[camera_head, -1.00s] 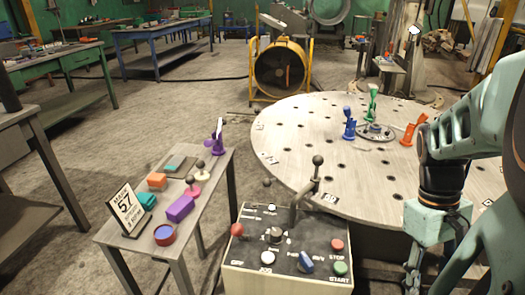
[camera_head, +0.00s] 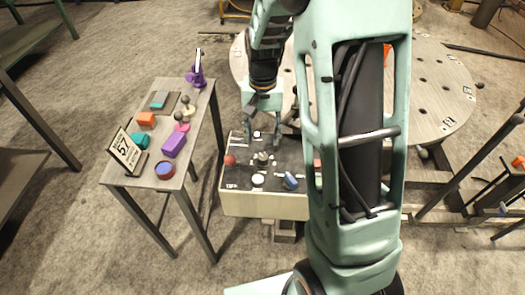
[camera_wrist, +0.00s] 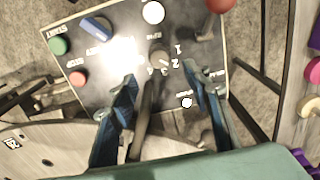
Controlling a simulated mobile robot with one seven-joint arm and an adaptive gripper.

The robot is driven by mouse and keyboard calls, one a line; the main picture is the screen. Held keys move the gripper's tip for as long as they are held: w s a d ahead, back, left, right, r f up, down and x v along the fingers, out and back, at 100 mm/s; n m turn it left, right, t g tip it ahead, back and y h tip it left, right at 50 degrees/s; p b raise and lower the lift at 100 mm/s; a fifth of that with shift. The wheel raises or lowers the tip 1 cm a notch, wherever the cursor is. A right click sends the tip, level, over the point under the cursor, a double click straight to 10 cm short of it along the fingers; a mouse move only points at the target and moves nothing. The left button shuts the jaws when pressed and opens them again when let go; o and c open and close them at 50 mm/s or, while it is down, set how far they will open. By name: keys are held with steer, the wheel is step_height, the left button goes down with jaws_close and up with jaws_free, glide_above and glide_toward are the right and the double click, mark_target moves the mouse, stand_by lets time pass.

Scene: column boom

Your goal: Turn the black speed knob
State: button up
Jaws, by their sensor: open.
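The black speed knob (camera_head: 262,158) stands near the middle of the dark panel of the control box (camera_head: 262,205). In the wrist view the knob (camera_wrist: 159,60) is beside the printed numbers, partly lost in glare. My gripper (camera_head: 263,140) is over the far part of the panel, pointing down. In the wrist view its two blue fingers (camera_wrist: 160,78) are spread apart, with the knob just beyond and between their tips. Nothing is gripped. Whether the fingers touch the panel cannot be told.
A dark lever (camera_wrist: 147,120) runs between my fingers in the wrist view. A blue knob (camera_head: 290,181), red knob (camera_head: 230,160) and white button (camera_head: 258,180) share the panel. The side table (camera_head: 160,182) holds several coloured objects. A round perforated table (camera_head: 440,90) stands behind.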

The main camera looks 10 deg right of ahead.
mark_target(263, 156)
step_height(263, 156, down, 8)
steer(key=shift+f+b, duration=0.2)
steer(key=shift+b, duration=0.45)
steer(key=c, duration=1.2)
steer(key=shift+o, duration=0.2)
steer(key=shift+r+m, duration=0.1)
steer(key=shift+m, duration=0.3)
steer(key=m+p, duration=0.1)
steer(key=m, duration=0.2)
steer(key=shift+m+p, duration=0.3)
steer(key=shift+p, duration=0.1)
steer(key=shift+m+p, duration=1)
steer(key=shift+m, duration=1.2)
